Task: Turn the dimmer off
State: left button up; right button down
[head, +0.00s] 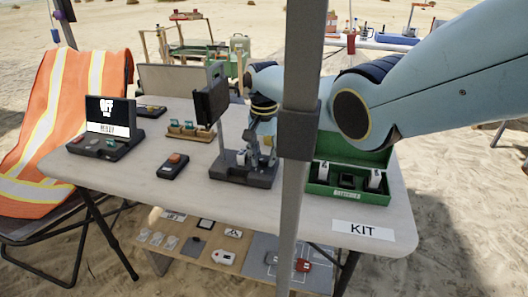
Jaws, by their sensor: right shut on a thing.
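My right gripper (256,150) comes in from the right and points down at a dark device base (228,178) near the middle of the table. It is shut on a small part of that device, probably a knob. The gripped part is mostly hidden by the fingers, and I cannot tell its setting. An upright black panel (212,103) stands behind the base. I cannot tell for sure which control is the dimmer. A small black box with an orange-red knob (175,158) lies to the left, apart from the gripper. My left gripper is not in view.
A green battery case (345,195) is open at right, by a "KIT" label (362,230). A grey pole crosses in front of my right arm. Small parts lie on a lower shelf (230,258).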

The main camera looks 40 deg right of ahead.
aim_at(264, 159)
jog(key=n, duration=0.3)
jog(key=shift+r+p, duration=0.1)
jog(key=shift+p, duration=0.3)
jog(key=n, duration=0.3)
jog(key=shift+n+p, duration=0.3)
jog(key=n, duration=0.3)
jog(key=shift+n+p, duration=0.3)
jog(key=shift+n, duration=1.8)
jog(key=c, duration=1.1)
grip_release()
jog(key=shift+o, duration=0.2)
notch_tip(264, 159, up, 12)
